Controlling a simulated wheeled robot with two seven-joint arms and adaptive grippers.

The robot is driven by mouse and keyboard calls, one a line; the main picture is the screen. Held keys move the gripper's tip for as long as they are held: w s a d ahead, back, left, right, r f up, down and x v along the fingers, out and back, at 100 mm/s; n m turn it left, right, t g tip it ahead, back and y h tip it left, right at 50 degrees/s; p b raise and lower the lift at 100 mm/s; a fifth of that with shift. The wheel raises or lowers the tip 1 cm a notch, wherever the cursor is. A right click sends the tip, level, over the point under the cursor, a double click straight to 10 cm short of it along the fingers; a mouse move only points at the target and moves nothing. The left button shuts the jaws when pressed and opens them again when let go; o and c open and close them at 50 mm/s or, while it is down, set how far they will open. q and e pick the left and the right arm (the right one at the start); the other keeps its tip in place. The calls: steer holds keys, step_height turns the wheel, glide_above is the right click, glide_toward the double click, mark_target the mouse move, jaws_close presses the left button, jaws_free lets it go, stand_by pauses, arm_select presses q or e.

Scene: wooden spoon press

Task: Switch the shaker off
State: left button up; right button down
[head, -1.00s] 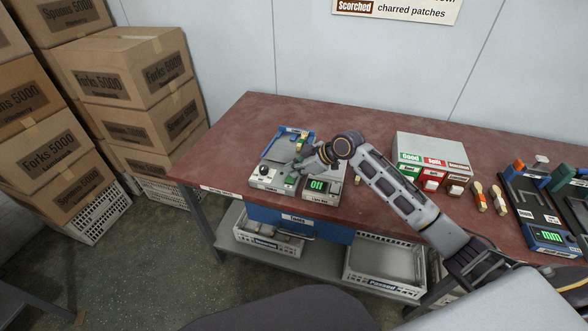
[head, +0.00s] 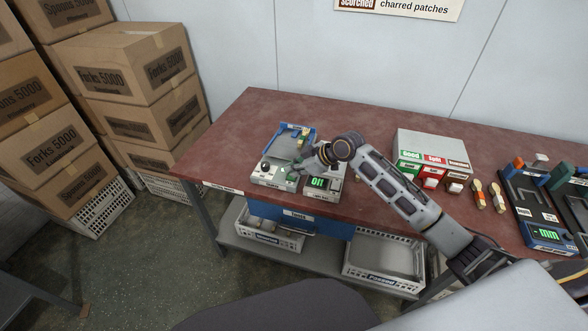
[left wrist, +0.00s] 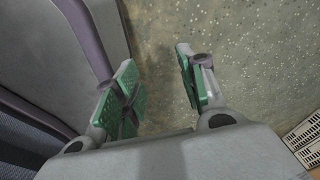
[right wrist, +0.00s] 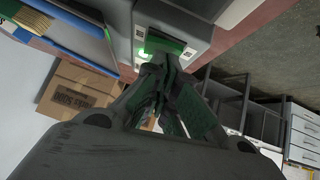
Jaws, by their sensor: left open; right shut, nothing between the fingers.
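My left gripper (left wrist: 160,88) is open and empty above the floor, away from the table.
A box with Good, Split and a third label (head: 430,150) stands behind right on the table (head: 240,120). Spoons (head: 478,194) and a gauge with a mm display (head: 548,232) are further right. White crates (head: 383,268) sit on the shelf below. Cardboard boxes (head: 140,85) are stacked left.

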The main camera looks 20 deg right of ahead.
steer(key=shift+r, duration=0.15)
steer(key=shift+s+r+p, duration=0.1)
steer(key=shift+r+p, duration=0.9)
steer(key=shift+p, duration=0.25)
steer(key=shift+s+a+r+p, duration=0.1)
steer(key=shift+r+p, duration=0.8)
steer(key=shift+p, duration=0.1)
steer(key=shift+s+d+r, duration=0.2)
steer(key=shift+d, duration=0.05)
arm_select(q)
steer(key=s+d+r, duration=0.2)
steer(key=s+d, duration=0.1)
steer(key=s, duration=0.3)
steer(key=shift+r+b, duration=0.15)
steer(key=shift+b, duration=0.15)
arm_select(e)
steer(key=v, duration=0.9)
